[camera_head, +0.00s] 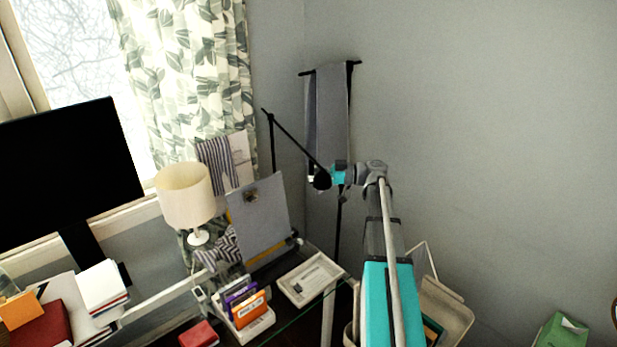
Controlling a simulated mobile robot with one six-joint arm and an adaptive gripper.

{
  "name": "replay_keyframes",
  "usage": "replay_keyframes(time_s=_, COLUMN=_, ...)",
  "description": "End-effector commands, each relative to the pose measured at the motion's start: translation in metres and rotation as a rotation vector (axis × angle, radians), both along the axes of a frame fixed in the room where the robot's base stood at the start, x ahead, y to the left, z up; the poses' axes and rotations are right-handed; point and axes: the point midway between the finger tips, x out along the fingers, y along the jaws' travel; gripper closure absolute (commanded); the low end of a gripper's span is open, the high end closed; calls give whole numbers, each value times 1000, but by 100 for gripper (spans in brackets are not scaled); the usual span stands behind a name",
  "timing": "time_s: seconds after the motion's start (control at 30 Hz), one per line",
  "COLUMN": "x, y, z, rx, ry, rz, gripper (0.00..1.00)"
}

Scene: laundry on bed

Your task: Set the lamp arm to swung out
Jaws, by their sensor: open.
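The lamp is black and thin, with an upright pole (272,145) beside the curtain. Its lamp arm (293,142) slants from the pole's top down to the right. A dark rounded lamp head (321,181) is at the arm's lower end. My arm reaches up from the bottom right and bends left at the wrist. My gripper (316,178) is open at the lamp head and overlaps it in the picture. The fingers are small and partly hidden, so I cannot tell whether they touch the lamp.
A rack with a grey towel (329,115) stands in the corner behind. A cream table lamp (185,195), a grey clipboard (260,218), a white tray (310,279) and a book holder (250,327) are on the desk. A monitor (65,165) is at left. The right wall is bare.

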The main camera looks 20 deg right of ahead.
Motion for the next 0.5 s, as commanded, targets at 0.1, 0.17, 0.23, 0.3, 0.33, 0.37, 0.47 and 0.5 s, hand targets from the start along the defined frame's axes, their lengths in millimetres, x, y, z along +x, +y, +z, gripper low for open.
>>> replay_keyframes(time_s=0.1, x=0, y=0, z=0, rx=0, ry=0, rz=1, gripper=43)
replay_keyframes(time_s=0.17, x=-1, y=-1, z=0, rx=0, ry=0, rz=1, gripper=43)
replay_keyframes(time_s=0.23, x=-2, y=-4, z=0, rx=0, ry=0, rz=1, gripper=43)
replay_keyframes(time_s=0.3, x=-4, y=-9, z=0, rx=0, ry=0, rz=0, gripper=43)
replay_keyframes(time_s=0.33, x=-5, y=-11, z=0, rx=0, ry=0, rz=-1, gripper=43)
replay_keyframes(time_s=0.37, x=-6, y=-13, z=0, rx=0, ry=0, rz=-1, gripper=43)
replay_keyframes(time_s=0.47, x=-11, y=-23, z=0, rx=0, ry=0, rz=0, gripper=43)
replay_keyframes(time_s=0.5, x=-13, y=-28, z=0, rx=0, ry=0, rz=0, gripper=43)
